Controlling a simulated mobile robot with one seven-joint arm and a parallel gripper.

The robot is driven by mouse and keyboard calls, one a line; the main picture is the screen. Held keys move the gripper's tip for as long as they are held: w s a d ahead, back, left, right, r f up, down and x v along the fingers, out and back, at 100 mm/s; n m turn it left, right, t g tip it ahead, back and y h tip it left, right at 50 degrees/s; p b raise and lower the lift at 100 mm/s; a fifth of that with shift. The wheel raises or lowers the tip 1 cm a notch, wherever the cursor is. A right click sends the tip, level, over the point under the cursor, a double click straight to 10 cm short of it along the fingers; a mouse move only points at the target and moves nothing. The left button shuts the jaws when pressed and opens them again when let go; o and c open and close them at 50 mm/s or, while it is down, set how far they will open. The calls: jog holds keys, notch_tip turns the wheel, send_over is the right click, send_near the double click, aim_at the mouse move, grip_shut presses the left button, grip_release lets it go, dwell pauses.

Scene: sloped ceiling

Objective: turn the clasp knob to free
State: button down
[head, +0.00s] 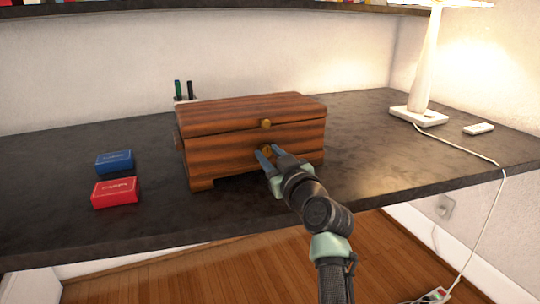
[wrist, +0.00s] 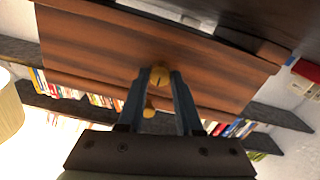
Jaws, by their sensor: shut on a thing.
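A dark-striped wooden box (head: 225,150) stands on the dark desk with its lid closed. A small brass knob (head: 266,123) sits at the lid's front edge. A second brass knob, the clasp knob (head: 266,148), is below it on the front face and is partly hidden by my fingers. My gripper (head: 268,153) reaches the front face from the right front. In the wrist view, which shows the box upside down, my gripper (wrist: 160,78) is shut on the round clasp knob (wrist: 160,76). The upper knob (wrist: 149,112) shows between the fingers.
A blue box (head: 115,161) and a red box (head: 115,192) lie left of the wooden box. A pen holder (head: 185,98) stands behind it. A lamp (head: 420,112) and a small white object (head: 478,128) are at the right. A white cord hangs over the desk's front edge.

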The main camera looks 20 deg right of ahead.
jog(key=m+p, duration=0.1)
jog(key=m, duration=0.4)
jog(key=shift+p, duration=0.3)
jog(key=m+p, duration=0.1)
jog(key=m, duration=0.3)
jog(key=shift+p, duration=0.4)
jog(key=m+p, duration=0.2)
jog(key=m, duration=0.3)
jog(key=shift+f+m+p, duration=0.1)
jog(key=shift+m+p, duration=0.85)
jog(key=shift+m, duration=0.95)
jog(key=c, duration=0.6)
grip_release()
